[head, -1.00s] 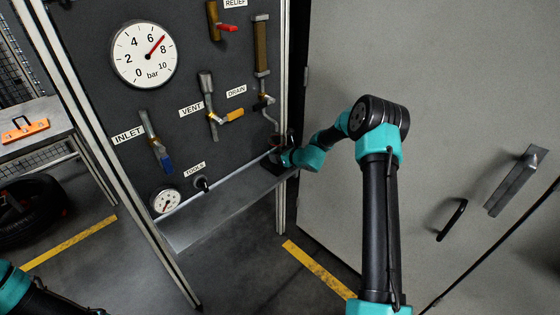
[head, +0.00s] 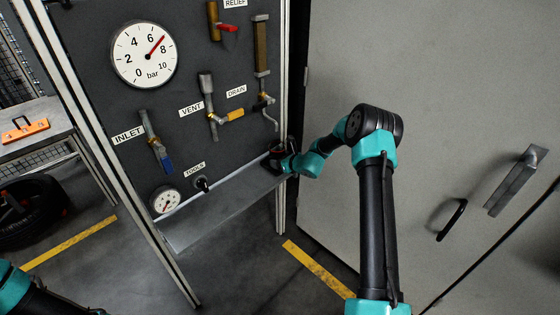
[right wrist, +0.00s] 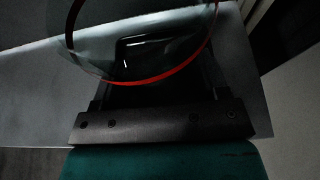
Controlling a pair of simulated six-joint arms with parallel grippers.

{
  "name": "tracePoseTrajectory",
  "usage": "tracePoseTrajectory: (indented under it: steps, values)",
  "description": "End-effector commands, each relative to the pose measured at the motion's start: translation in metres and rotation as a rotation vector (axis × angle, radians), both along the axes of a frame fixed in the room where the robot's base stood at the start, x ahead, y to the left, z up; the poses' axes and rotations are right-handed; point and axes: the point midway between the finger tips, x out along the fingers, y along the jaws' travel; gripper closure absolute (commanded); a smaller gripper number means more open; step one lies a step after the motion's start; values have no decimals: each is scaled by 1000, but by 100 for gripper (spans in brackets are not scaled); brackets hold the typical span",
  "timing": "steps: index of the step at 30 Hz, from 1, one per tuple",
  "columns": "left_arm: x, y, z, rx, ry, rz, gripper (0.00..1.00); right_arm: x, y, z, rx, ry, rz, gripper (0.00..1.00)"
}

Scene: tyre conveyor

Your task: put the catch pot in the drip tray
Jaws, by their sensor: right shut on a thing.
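The catch pot (right wrist: 165,48) is a clear vessel with a red rim, seen close up in the right wrist view. My right gripper (head: 280,161) is shut on it. In the head view they are at the right end of the drip tray (head: 215,209), under the drain pipe, and the pot is small, dark and partly hidden by the gripper. The drip tray is a long grey metal trough along the foot of the panel; its grey surface also shows in the right wrist view (right wrist: 50,95). I cannot tell whether the pot touches it. My left gripper is out of view.
The dark panel carries a large dial (head: 145,55), a small gauge (head: 166,201), and the inlet (head: 156,143), vent (head: 211,108) and drain (head: 263,100) fittings. A grey cabinet door (head: 420,100) stands right of the panel. The tray's middle looks clear.

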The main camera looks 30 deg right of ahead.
Motion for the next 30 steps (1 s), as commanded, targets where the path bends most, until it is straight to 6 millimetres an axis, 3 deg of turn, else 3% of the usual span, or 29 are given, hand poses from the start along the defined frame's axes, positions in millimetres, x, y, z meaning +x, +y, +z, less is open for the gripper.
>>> tracePoseTrajectory:
  steps: [5,6,8,19,23,30]
  values:
    - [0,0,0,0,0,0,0,0,0,-3,0,0,0,57]
    - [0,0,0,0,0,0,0,0,0,-3,0,0,0,28]
    - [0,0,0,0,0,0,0,0,0,-3,0,0,0,22]
    - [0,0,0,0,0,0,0,0,0,1,0,0,0,21]
    - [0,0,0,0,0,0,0,-12,-4,6,1,0,-1,21]
    - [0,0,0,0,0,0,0,-49,-13,21,1,0,-3,21]
